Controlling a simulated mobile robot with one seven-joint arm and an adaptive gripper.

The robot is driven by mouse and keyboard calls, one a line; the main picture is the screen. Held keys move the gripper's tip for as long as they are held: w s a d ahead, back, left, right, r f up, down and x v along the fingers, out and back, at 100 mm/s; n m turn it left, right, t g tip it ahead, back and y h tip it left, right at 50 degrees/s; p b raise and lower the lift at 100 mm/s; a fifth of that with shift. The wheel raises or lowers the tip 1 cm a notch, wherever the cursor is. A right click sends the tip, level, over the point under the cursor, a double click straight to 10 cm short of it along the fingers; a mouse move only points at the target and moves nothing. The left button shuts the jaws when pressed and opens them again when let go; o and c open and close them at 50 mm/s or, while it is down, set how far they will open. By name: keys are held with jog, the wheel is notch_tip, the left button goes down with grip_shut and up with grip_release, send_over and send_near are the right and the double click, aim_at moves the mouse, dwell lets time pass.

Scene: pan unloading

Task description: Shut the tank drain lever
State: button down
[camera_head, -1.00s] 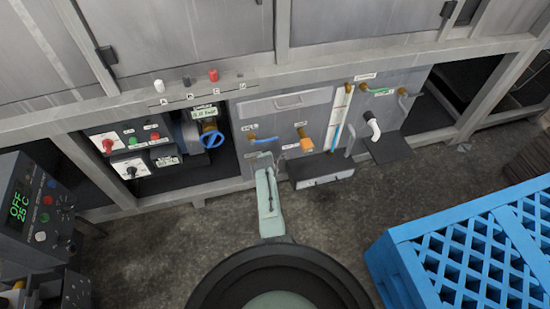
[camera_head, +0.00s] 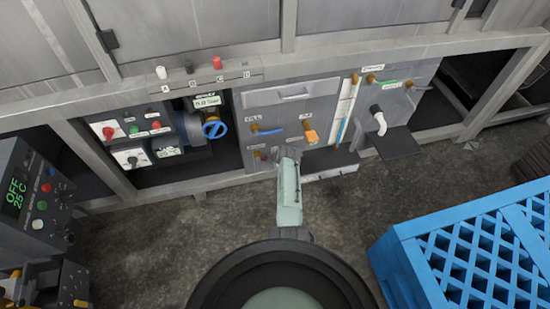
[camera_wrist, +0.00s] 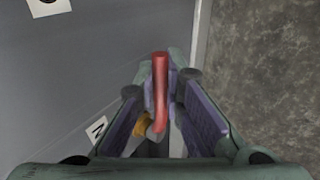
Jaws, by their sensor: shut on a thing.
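The drain lever is a red handle (camera_wrist: 160,85) in the wrist view, with a brass valve body (camera_wrist: 143,128) beside its lower end. My gripper (camera_wrist: 163,112) has its purple-padded fingers on either side of the red handle and is shut on it. In the head view my gripper (camera_head: 288,156) is at the lower part of the grey tank panel (camera_head: 285,112). It hides the red handle there. A brass fitting (camera_head: 258,156) shows just left of my gripper. The exact angle of the lever is hard to tell.
Above are a blue-handled valve (camera_head: 267,131) and an orange-handled valve (camera_head: 311,133). A dark ledge (camera_head: 330,163) juts out to the right of my gripper. A blue crate (camera_head: 410,245) stands at the lower right. A control box (camera_head: 30,200) stands at the left.

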jog(key=c, duration=1.7)
grip_release()
jog(key=shift+o, duration=0.2)
jog(key=shift+s+r, duration=0.1)
jog(key=v, duration=1.1)
jog(key=shift+s+r, duration=0.2)
jog(key=shift+r, duration=0.05)
jog(key=shift+d, duration=0.15)
